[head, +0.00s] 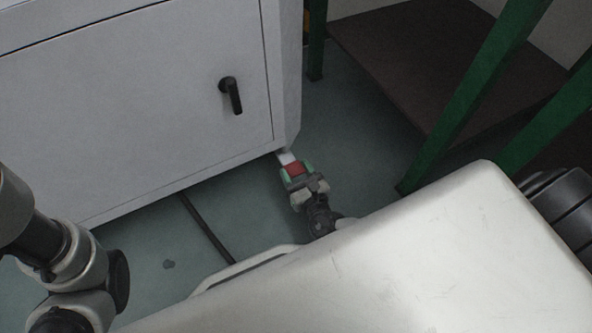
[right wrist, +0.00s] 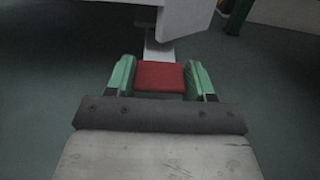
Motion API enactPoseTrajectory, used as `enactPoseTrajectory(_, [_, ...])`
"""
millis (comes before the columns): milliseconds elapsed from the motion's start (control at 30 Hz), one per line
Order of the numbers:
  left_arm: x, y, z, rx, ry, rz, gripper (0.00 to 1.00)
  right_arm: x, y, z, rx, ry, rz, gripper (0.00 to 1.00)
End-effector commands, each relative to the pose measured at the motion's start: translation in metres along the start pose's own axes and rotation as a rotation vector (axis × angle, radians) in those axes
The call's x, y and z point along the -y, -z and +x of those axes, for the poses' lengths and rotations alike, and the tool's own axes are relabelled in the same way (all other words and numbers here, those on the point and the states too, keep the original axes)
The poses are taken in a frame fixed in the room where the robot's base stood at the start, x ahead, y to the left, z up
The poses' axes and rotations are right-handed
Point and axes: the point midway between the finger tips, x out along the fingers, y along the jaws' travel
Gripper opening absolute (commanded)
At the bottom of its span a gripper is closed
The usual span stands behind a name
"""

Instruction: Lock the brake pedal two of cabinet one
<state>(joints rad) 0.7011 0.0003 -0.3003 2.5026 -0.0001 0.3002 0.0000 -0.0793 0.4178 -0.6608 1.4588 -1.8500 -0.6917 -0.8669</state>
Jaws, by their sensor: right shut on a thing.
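The cabinet (head: 130,95) is a large white box with a black handle on its front. A red brake pedal (head: 294,168) sits low at the cabinet's bottom right corner, on a pale metal arm (head: 286,157). My right gripper (head: 297,172) is at the pedal, its green-tipped fingers on both sides of it. In the right wrist view the red pedal (right wrist: 160,77) lies between the two green fingers of my right gripper (right wrist: 161,80), which is shut on it. My left arm shows at the left edge of the head view; its gripper is out of the picture.
Green posts (head: 470,95) and a dark brown platform (head: 410,55) stand to the right of the cabinet. A dark rod or cable (head: 207,228) lies on the green floor (head: 150,240) below the cabinet. Open floor shows around the pedal.

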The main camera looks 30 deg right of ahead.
Motion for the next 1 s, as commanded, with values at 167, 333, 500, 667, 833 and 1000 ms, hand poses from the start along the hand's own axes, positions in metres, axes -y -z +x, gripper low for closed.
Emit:
enactPoseTrajectory(167, [-0.004,0.007,-0.022,0.001,0.000,0.000,0.33,0.000,0.027,0.001,-0.006,-0.001,0.000,0.11])
enactPoseTrajectory(333, [-0.008,0.012,-0.040,0.005,0.001,0.000,0.33,0.000,0.048,0.004,-0.008,-0.001,-0.001,0.10])
enactPoseTrajectory(500, [-0.008,0.011,-0.040,0.011,0.002,0.000,0.33,0.000,0.047,0.005,-0.010,-0.001,0.000,0.10])
enactPoseTrajectory(667, [-0.008,0.010,-0.040,0.010,0.001,0.000,0.33,0.000,0.047,0.004,-0.010,-0.002,0.000,0.10])
enactPoseTrajectory(833, [-0.008,0.011,-0.039,0.007,0.001,0.000,0.33,0.000,0.046,0.004,-0.007,-0.001,0.000,0.77])
enactPoseTrajectory(1000, [-0.008,0.011,-0.038,0.004,0.000,0.001,0.33,0.000,0.045,0.005,-0.005,-0.001,0.000,0.79])
